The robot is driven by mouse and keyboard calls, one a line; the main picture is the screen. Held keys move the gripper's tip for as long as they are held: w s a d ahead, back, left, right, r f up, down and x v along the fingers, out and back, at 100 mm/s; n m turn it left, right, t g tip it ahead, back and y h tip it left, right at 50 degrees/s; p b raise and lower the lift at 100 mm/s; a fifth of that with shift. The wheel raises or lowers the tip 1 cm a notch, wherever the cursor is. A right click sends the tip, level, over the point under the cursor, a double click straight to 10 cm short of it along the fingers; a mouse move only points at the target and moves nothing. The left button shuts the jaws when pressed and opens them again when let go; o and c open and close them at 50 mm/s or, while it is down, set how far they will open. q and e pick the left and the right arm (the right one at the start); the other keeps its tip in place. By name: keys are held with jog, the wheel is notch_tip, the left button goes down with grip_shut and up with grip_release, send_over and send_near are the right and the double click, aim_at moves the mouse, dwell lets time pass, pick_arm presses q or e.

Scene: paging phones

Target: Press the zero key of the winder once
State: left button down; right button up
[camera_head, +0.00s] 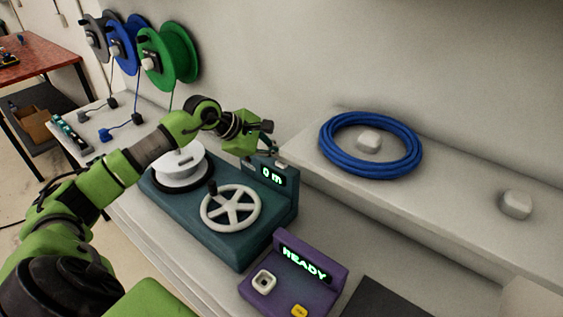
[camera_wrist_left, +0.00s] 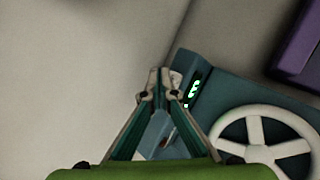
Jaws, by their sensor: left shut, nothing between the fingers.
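The winder (camera_head: 225,240) is a teal box with a white handwheel (camera_head: 231,208), a white spool (camera_head: 182,166) and a raised display housing (camera_head: 279,190) reading "0 m" in green. A small pale key (camera_head: 281,163) shows on top of the housing; I cannot read a label on it. My left gripper (camera_head: 270,150) is shut and empty, just above the housing by the key. In the left wrist view its fingertips (camera_wrist_left: 159,72) meet beside the pale key (camera_wrist_left: 176,79), left of the lit display (camera_wrist_left: 193,90). I cannot tell whether they touch it. My right gripper is not in view.
A purple box (camera_head: 300,270) reading "READY" stands right of the winder, with a pale button and a yellow one. A blue cable coil (camera_head: 399,168) lies on the raised ledge around a pale block. Grey, blue and green reels (camera_head: 177,55) hang on the wall behind.

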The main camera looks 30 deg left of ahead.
aim_at(279, 164)
pick_arm(q)
jog(key=shift+r, duration=0.25)
jog(key=shift+r+p, duration=1.2)
jog(key=shift+r, duration=1.25)
jog(key=shift+f, duration=0.15)
